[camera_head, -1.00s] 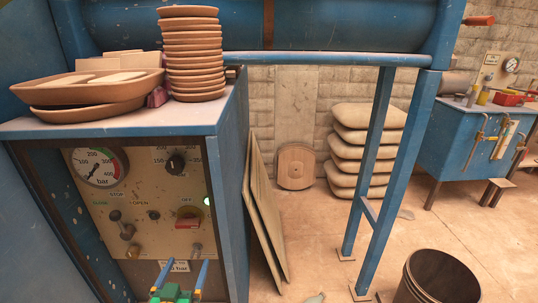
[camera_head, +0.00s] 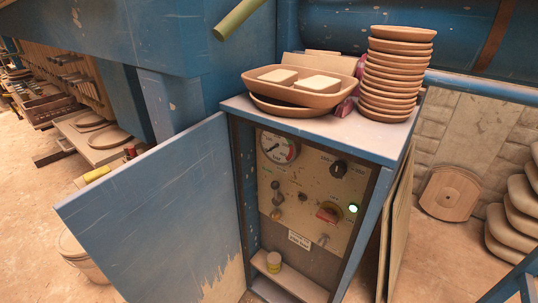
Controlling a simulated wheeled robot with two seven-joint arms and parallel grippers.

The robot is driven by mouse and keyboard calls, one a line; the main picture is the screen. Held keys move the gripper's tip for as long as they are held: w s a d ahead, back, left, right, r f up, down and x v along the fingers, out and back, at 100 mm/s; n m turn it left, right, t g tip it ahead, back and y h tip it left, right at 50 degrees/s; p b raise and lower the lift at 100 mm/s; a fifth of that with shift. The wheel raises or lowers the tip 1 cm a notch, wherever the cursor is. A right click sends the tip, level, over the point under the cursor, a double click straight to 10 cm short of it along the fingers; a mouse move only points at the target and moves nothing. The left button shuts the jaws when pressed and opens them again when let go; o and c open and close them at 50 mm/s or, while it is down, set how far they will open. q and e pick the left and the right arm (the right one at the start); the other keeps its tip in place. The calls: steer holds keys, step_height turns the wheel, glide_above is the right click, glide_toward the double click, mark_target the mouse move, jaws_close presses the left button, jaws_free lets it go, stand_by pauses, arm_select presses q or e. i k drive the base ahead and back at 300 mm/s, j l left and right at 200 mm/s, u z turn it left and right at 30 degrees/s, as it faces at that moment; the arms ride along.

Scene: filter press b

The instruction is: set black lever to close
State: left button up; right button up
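The control panel (camera_head: 305,200) is inside the open blue cabinet in the middle of the view. The black lever (camera_head: 276,192) is at the panel's left, below the round pressure gauge (camera_head: 280,147). It is small here, and its exact setting and the lettering around it cannot be read. A red switch (camera_head: 329,212) and a lit green lamp (camera_head: 352,208) are at the panel's right. A black dial (camera_head: 339,167) is at its upper right. Neither of my grippers shows in the view.
The blue cabinet door (camera_head: 160,215) stands open at left. The cabinet top carries a clay tray (camera_head: 297,93) and a stack of clay dishes (camera_head: 393,85). Boards lean at right.

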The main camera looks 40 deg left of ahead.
mark_target(277, 200)
steer(key=u, duration=1.2)
